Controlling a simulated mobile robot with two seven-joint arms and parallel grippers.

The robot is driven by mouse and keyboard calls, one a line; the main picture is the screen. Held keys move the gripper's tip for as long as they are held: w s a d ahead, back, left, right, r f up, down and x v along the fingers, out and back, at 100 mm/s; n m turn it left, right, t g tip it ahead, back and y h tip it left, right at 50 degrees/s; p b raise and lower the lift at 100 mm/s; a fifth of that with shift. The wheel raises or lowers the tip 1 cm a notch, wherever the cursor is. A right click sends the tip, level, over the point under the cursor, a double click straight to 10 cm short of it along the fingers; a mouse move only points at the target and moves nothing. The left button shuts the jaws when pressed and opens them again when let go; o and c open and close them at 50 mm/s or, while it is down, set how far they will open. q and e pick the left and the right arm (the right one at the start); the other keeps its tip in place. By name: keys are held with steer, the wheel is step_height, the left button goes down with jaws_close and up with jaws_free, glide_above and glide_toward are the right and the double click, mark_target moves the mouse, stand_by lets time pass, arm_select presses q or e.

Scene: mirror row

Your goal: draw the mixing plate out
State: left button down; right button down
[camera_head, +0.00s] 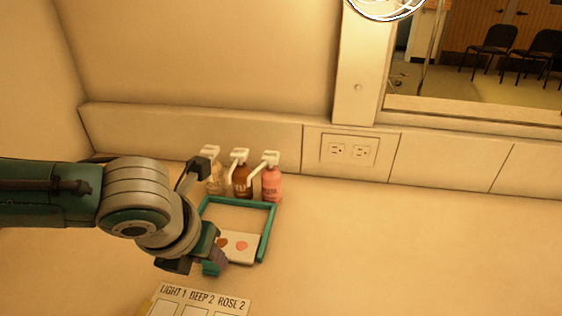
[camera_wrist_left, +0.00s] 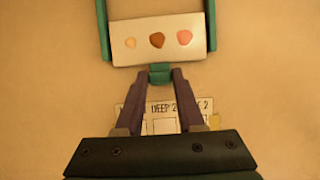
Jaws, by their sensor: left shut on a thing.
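The mixing plate (camera_head: 243,248) is a white rectangle at the front end of a teal U-shaped frame (camera_head: 267,232) on the counter. In the left wrist view the plate (camera_wrist_left: 125,29) bears three dabs: pale, brown and pink. The frame's side rails (camera_wrist_left: 211,22) stand on both sides of it. A teal tab (camera_wrist_left: 160,69) sticks out from the plate's near edge. My left gripper (camera_wrist_left: 160,80) is shut on this tab; in the head view the gripper (camera_head: 213,262) partly hides the plate's left end. My right gripper is not in view.
Three pump bottles, pale (camera_head: 214,180), brown (camera_head: 242,180) and pink (camera_head: 271,184), stand just behind the frame. A card (camera_head: 203,302) reading LIGHT 1, DEEP 2, ROSE 2 lies in front. A wall socket (camera_head: 349,150) is behind. The counter to the right is clear.

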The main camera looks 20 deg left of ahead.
arm_select(q)
steer(key=c, duration=0.5)
jaws_free()
steer(key=shift+w, duration=0.15)
steer(key=p+v, duration=0.3)
steer(key=v, duration=0.7)
